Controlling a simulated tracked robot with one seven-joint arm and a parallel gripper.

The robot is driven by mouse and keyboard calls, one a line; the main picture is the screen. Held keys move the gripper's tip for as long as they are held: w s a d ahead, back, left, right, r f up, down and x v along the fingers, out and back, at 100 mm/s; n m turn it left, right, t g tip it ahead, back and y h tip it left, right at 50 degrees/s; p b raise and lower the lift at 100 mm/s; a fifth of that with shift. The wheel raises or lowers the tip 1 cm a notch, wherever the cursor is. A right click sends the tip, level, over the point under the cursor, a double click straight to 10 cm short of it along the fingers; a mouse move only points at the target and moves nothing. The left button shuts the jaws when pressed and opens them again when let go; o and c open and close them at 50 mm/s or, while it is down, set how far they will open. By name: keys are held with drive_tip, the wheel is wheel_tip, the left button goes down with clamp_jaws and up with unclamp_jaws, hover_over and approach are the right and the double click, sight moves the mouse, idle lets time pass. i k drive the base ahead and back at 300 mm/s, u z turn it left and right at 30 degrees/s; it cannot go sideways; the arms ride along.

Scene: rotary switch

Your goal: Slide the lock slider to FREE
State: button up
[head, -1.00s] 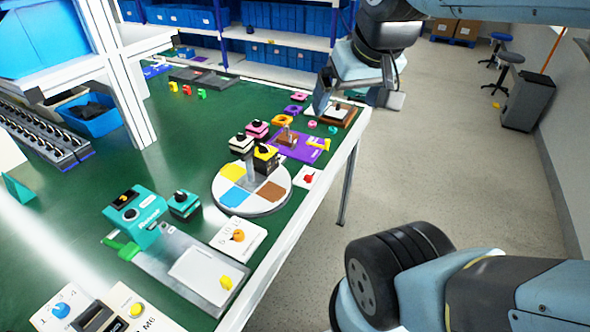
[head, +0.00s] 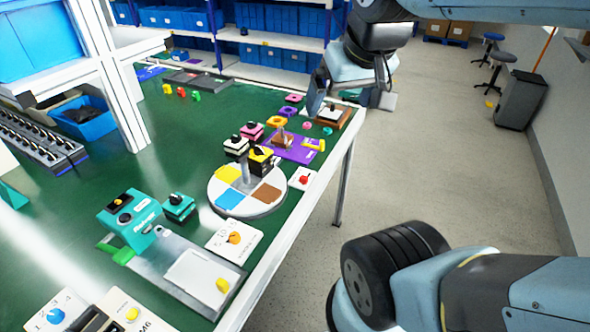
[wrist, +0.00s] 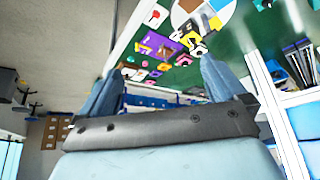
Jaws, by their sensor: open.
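I cannot tell which part is the lock slider; no FREE mark is readable. Candidate switch panels stand on the green table. A white plate with an orange knob (head: 234,238) and a white plate with a red knob (head: 303,179) lie along its right edge. Panels with a blue knob (head: 56,316) and a yellow knob (head: 132,314) are at the bottom left. My gripper (head: 362,92) hangs by the table's far right corner, near a brown-edged plate (head: 345,119). In the wrist view my gripper (wrist: 160,78) has its fingers wide apart with nothing between them.
A round turntable (head: 262,207) with coloured sectors carries a yellow-topped black switch (head: 261,160). A teal box (head: 130,218) stands to its left. A white shelf post (head: 118,90) rises at the left.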

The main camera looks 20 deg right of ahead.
sight(304, 179)
drive_tip(key=z, duration=0.65)
drive_tip(key=k, duration=1.3)
drive_tip(key=u, duration=0.4)
drive_tip(key=i, duration=1)
drive_tip(key=z, duration=0.05)
